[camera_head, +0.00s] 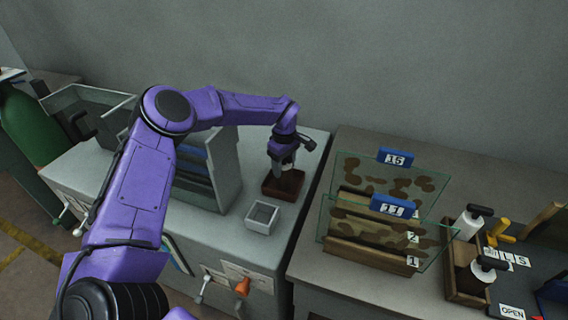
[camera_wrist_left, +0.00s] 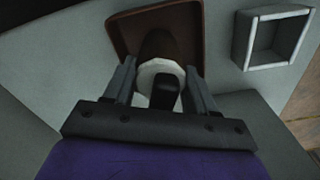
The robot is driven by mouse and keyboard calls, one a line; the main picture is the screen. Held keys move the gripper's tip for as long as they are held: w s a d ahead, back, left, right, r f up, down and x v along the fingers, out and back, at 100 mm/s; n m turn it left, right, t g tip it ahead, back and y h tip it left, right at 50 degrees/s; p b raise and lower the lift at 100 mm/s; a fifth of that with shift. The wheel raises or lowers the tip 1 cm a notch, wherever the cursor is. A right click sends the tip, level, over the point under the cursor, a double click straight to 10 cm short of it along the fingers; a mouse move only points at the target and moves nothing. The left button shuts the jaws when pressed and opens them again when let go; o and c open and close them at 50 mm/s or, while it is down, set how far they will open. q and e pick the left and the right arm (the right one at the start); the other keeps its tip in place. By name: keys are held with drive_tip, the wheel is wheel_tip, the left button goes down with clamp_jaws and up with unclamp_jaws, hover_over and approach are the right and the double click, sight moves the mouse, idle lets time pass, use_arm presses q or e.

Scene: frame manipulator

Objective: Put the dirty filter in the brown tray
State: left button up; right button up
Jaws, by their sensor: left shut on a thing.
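The brown tray (camera_head: 270,190) sits on the grey cabinet top, near its right edge. My left gripper (camera_head: 285,168) is directly over the tray, pointing down. In the left wrist view the gripper (camera_wrist_left: 160,88) is shut on the dirty filter (camera_wrist_left: 148,70), a round whitish piece with a black knob on top and a brownish part beyond it. The tray (camera_wrist_left: 122,38) surrounds the filter's far end in that view. I cannot tell whether the filter touches the tray floor. My right gripper is not in view.
A small white square tray (camera_head: 249,224) stands just in front of the brown tray. A grey slotted rack (camera_head: 226,170) stands to the left. On the right bench, glass panels (camera_head: 350,165) with numbered blue clips stand near white-bodied, black-handled tools (camera_head: 467,226).

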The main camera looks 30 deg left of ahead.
use_arm(q)
drive_tip(key=shift+f, duration=0.15)
drive_tip(key=o, duration=1.1)
drive_tip(key=shift+r, duration=0.4)
wheel_tip(320, 180, up, 10)
drive_tip(key=shift+r+b, duration=0.25)
drive_tip(key=shift+b, duration=0.85)
drive_tip(key=shift+r, duration=0.65)
